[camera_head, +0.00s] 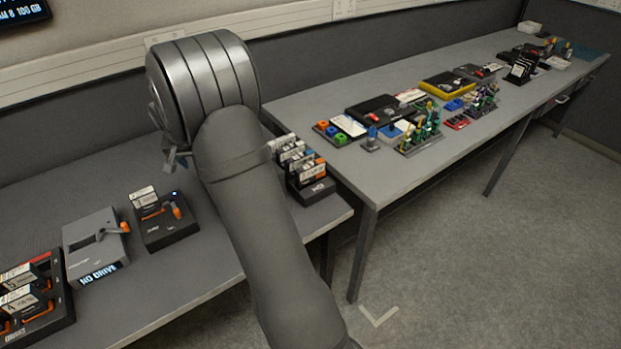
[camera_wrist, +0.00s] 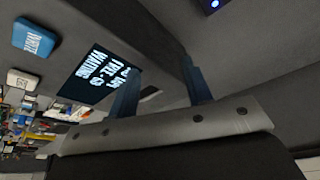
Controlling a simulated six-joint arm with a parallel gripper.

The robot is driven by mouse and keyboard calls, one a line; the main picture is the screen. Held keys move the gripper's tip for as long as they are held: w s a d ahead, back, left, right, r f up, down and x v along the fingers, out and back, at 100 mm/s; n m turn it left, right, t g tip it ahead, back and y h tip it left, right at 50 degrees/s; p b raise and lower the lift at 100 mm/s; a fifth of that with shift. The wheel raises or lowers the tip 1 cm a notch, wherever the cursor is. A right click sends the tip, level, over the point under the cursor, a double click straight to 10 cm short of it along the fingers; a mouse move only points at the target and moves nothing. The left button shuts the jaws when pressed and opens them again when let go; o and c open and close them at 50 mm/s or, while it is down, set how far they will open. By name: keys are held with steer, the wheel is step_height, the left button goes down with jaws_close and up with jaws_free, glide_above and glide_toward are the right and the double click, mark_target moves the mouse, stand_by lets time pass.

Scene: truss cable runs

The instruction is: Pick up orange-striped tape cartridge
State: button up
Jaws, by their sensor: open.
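Several white-labelled tape cartridges stand in a black rack (camera_head: 313,190) just right of my arm in the head view. More cartridges (camera_head: 22,287) sit in a dark tray (camera_head: 62,318) at the lower left, and one cartridge (camera_head: 145,201) stands in a small black unit (camera_head: 166,233). Their stripes are too small for me to tell which is the orange-striped one. My gripper (camera_wrist: 160,88) is open and empty in the wrist view, its two bluish fingers apart. In the head view my arm mostly hides it. No cartridge is between the fingers.
A grey drive unit (camera_head: 91,241) with an orange lever and a "NO DRIVE" label stands between tray and black unit. The right table (camera_head: 440,155) holds many small parts. A dark screen with white text (camera_wrist: 98,77) fills part of the wrist view. The left table's front edge is clear.

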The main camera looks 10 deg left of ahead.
mark_target(310, 165)
steer(key=w+d+r+m, duration=0.1)
steer(key=d+m, duration=0.1)
steer(key=d, duration=0.3)
steer(key=w+d+r+m+h, duration=0.1)
steer(key=w+d+r+m, duration=0.1)
steer(key=d, duration=0.3)
steer(key=w+d+r+m+h, duration=0.1)
steer(key=w+d+m, duration=0.1)
steer(key=d, duration=0.3)
steer(key=shift+r+m, duration=0.15)
steer(key=shift+m, duration=0.35)
steer(key=w+d+r+m+h, duration=0.1)
steer(key=d+m, duration=0.2)
steer(key=d, duration=0.3)
steer(key=d+r+m+h, duration=0.1)
steer(key=d+r+m, duration=0.1)
steer(key=d, duration=0.3)
steer(key=shift+m, duration=0.3)
steer(key=x, duration=1.1)
steer(key=shift+s+d+f, duration=0.1)
steer(key=shift+d+f, duration=0.2)
steer(key=shift+d, duration=0.2)
steer(key=shift+d+x, duration=0.15)
steer(key=shift+x, duration=1.25)
steer(key=shift+d+x, duration=0.1)
steer(key=shift+x, duration=1.3)
steer(key=shift+r, duration=0.1)
jaws_close()
